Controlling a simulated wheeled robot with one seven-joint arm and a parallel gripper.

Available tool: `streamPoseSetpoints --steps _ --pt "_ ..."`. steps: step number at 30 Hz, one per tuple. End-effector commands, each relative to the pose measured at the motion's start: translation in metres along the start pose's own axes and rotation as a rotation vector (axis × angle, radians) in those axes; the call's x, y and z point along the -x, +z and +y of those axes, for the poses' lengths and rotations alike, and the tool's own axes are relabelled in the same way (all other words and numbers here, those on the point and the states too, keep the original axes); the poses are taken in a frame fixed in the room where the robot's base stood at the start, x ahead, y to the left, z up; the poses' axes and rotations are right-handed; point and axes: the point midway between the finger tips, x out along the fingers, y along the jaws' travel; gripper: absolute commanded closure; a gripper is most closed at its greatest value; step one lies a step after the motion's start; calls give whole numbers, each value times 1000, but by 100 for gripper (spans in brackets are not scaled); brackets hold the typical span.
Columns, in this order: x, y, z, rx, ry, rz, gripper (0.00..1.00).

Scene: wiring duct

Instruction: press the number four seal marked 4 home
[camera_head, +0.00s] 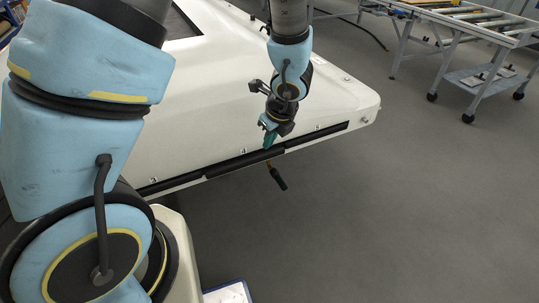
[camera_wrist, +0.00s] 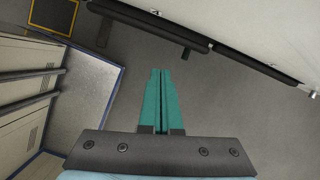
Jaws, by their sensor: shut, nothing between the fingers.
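The white body panel (camera_head: 215,120) carries black seal strips along its lower edge, with small marks above them. The mark above the middle seal (camera_head: 240,163) looks like a 4, though it is tiny. This seal seems to sit slightly lower than the strip to its right. My gripper (camera_head: 268,142) is shut and empty, its teal fingertips close to the right end of that seal; I cannot tell whether they touch. In the wrist view the shut fingers (camera_wrist: 161,72) point toward floor, and black strip (camera_wrist: 150,22) runs along the panel edge above them, apart from the tips in the picture.
A dark piece with an orange top (camera_head: 277,177) hangs below the panel edge near my gripper. Another seal (camera_head: 318,136) lies to the right. A wheeled roller table (camera_head: 470,35) stands at the back right. Grey floor (camera_head: 420,220) is clear at the right.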

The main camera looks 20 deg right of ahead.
Motion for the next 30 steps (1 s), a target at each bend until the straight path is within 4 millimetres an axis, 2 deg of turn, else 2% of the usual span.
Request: streamPoseSetpoints --steps 1,6,20,26,30 --pt "-3 -12 -7 -83 -10 -3 100" --pt "-6 -31 -19 -240 -33 -10 100" --pt "-11 -33 -21 -260 -36 -11 100" --pt "-39 -34 -20 -262 -33 -11 100" --pt "-70 -34 -22 -260 -33 -11 100"
